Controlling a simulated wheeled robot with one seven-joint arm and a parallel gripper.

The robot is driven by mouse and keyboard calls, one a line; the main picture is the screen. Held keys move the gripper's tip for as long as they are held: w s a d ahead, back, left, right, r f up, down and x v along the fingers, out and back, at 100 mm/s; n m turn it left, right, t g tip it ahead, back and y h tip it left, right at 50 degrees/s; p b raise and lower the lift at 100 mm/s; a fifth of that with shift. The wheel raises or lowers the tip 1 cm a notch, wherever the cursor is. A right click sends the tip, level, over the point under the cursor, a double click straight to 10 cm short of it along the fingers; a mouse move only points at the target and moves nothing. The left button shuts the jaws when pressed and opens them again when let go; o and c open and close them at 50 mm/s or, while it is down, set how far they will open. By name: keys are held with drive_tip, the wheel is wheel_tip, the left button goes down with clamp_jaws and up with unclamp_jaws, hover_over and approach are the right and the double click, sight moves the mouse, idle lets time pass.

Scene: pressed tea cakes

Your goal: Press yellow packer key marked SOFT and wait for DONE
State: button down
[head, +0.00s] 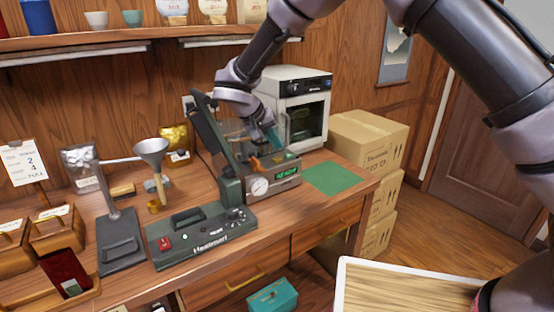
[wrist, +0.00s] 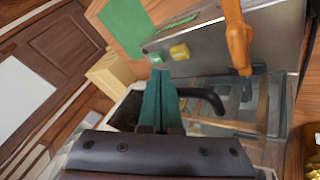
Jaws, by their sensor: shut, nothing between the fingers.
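My gripper (head: 276,142) is over the packer, shut and empty. In the wrist view its teal fingers (wrist: 157,76) point toward the keys, with the tips just below the green key and to the left of the yellow one. Contact cannot be told.
An orange lever (wrist: 237,35) stands beside the panel, right of the fingers. A heat sealer (head: 202,235), a funnel stand (head: 121,245) and a white oven-like cabinet (head: 296,85) surround the packer. A green mat (head: 334,178) lies clear at right.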

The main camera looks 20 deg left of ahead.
sight(282, 160)
drive_tip(key=shift+f, duration=0.85)
drive_tip(key=shift+f, duration=0.1)
idle(1.4)
drive_tip(key=shift+f, duration=0.35)
drive_tip(key=shift+f, duration=0.45)
idle(0.8)
drive_tip(key=shift+r, duration=0.9)
drive_tip(key=shift+r, duration=2.5)
